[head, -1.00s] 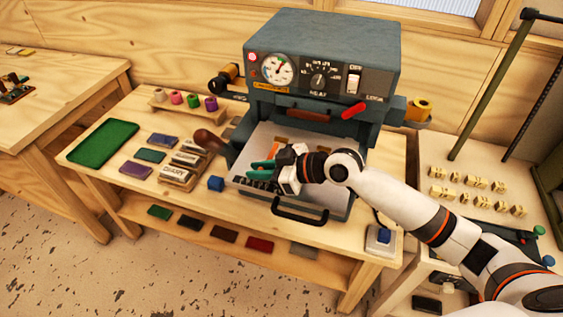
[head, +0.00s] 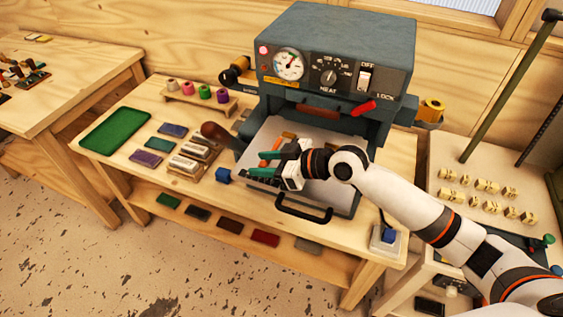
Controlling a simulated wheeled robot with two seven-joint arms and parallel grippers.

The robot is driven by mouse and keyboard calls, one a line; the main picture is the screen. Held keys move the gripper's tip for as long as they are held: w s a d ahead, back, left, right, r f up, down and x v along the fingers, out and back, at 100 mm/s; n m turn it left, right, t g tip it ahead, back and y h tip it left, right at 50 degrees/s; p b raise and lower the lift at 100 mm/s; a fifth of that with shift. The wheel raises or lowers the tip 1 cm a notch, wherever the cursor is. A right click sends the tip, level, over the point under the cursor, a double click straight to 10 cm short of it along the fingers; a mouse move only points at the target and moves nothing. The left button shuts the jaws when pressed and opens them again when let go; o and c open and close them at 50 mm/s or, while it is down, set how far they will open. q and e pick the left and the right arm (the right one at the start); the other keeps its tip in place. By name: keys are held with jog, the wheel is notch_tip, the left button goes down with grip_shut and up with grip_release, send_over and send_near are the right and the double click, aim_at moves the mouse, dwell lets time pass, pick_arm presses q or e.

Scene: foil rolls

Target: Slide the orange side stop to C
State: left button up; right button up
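The orange side stop (head: 264,162) shows as a narrow orange piece on the pale bed (head: 335,190) of the grey press, partly hidden by my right gripper. I cannot tell whether a finger touches the stop. The letter C and any scale marks are too small or hidden to read. My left gripper is not in view.
The press head (head: 335,60) stands behind the bed, with a dark front handle (head: 304,212) and a brown-knobbed lever (head: 216,132) at the left. Type holders (head: 190,160) and a green tray (head: 115,130) lie farther left.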

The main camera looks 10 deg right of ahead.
jog(key=b+v, duration=0.1)
jog(key=v, duration=0.2)
jog(key=b+v, duration=0.1)
jog(key=v, duration=0.2)
jog(key=b+v, duration=0.2)
jog(key=v, duration=0.1)
jog(key=shift+s+d+f, duration=0.15)
jog(key=shift+s+d, duration=0.1)
jog(key=shift+d, duration=0.1)
jog(key=shift+v, duration=0.9)
jog(key=shift+a+r, duration=0.1)
jog(key=shift+r, duration=0.1)
